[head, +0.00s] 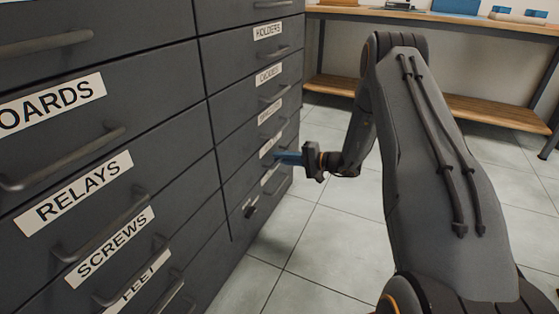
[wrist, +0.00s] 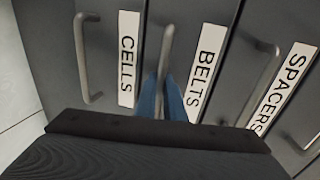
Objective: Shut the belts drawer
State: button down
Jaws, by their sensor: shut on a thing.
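The belts drawer (wrist: 219,45) has a dark grey front with a white BELTS label (wrist: 205,72), between the CELLS and SPACERS drawers in the wrist view. Its bar handle (wrist: 166,45) stands beside the label. My gripper (wrist: 164,90) has its blue fingers on either side of this handle and is shut on it. In the head view my gripper (head: 283,157) reaches the cabinet's right column from the right, low down, and partly covers the labels there. The belts front looks about level with its neighbours; I cannot tell a small gap.
The CELLS handle (wrist: 88,60) and SPACERS handle (wrist: 258,85) stick out on both sides of my fingers. The large drawer cabinet (head: 150,80) fills the left. A workbench (head: 450,22) stands at the back. The tiled floor (head: 320,240) right of the cabinet is clear.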

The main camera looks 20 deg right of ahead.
jog(key=c, duration=2.1)
grip_release()
jog(key=shift+w+a, duration=0.15)
jog(key=shift+a, duration=0.05)
jog(key=p+v, duration=0.2)
jog(key=v, duration=0.6)
jog(key=shift+d+f+p, duration=0.1)
jog(key=shift+p, duration=0.2)
